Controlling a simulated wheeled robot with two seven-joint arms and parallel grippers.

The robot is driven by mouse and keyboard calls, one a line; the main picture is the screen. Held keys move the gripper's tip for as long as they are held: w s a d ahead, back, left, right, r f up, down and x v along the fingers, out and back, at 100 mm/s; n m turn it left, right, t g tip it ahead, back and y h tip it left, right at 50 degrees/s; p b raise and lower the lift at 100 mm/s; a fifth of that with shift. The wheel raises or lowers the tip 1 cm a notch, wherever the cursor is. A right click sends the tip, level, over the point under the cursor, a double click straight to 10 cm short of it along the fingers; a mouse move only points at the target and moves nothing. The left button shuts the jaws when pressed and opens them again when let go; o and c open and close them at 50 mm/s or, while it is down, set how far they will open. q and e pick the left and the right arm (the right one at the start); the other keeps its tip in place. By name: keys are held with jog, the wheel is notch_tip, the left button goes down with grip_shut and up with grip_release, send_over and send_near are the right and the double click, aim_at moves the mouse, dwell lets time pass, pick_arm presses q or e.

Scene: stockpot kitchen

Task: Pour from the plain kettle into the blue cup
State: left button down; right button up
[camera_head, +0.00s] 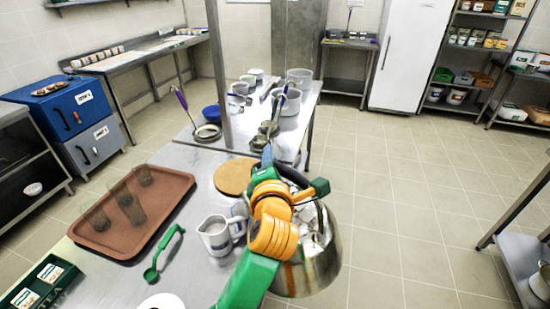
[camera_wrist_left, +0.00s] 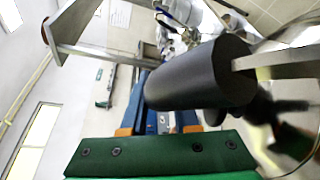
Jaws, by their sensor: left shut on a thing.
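The plain kettle (camera_head: 322,262) is shiny steel with a dark handle. It hangs at the right edge of the steel counter, largely covered by my arm in the head view. My left gripper (camera_head: 288,182) is shut on the kettle's black handle, which shows as a dark cylinder (camera_wrist_left: 200,78) in the left wrist view. A pale jug with blue marks (camera_head: 215,236) stands on the counter left of the kettle. A small bluish vessel (camera_head: 239,211) is partly hidden behind it; I cannot tell whether it is the blue cup. My right gripper is not in view.
A brown tray (camera_head: 163,233) with several clear glasses is at the left. A green scoop (camera_head: 164,252) lies beside it. A round wooden board (camera_head: 234,177) lies behind the jug. A post (camera_head: 219,75), ladles and a blue bowl (camera_head: 211,113) stand farther back. Open floor lies right.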

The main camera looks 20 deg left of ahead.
pick_arm(q)
jog(key=shift+n+g+h, duration=0.8)
jog(key=shift+n+g, duration=0.1)
jog(key=shift+w+a+f+p, duration=0.2)
jog(key=shift+w+a+p, duration=0.1)
jog(key=shift+a+p, duration=0.5)
jog(key=shift+w+a+f+p, duration=0.3)
jog(key=shift+a+p, duration=0.25)
jog(key=shift+p, duration=0.4)
jog(key=shift+w+a+f+p, duration=0.15)
jog(key=shift+w+a+p, duration=0.2)
jog(key=shift+a+p, duration=0.45)
jog(key=shift+s+d+f, duration=0.2)
jog(key=shift+s+d, duration=0.05)
jog(key=shift+d, duration=0.25)
jog(key=shift+w+a+r+n+g+h, duration=0.15)
jog(key=shift+w+a+n+g+h, duration=0.1)
jog(key=shift+a, duration=0.3)
jog(key=shift+w+a+r+n+g+h, duration=0.15)
jog(key=shift+w+a+g+h, duration=0.1)
jog(key=shift+a, duration=0.25)
dwell(3.0)
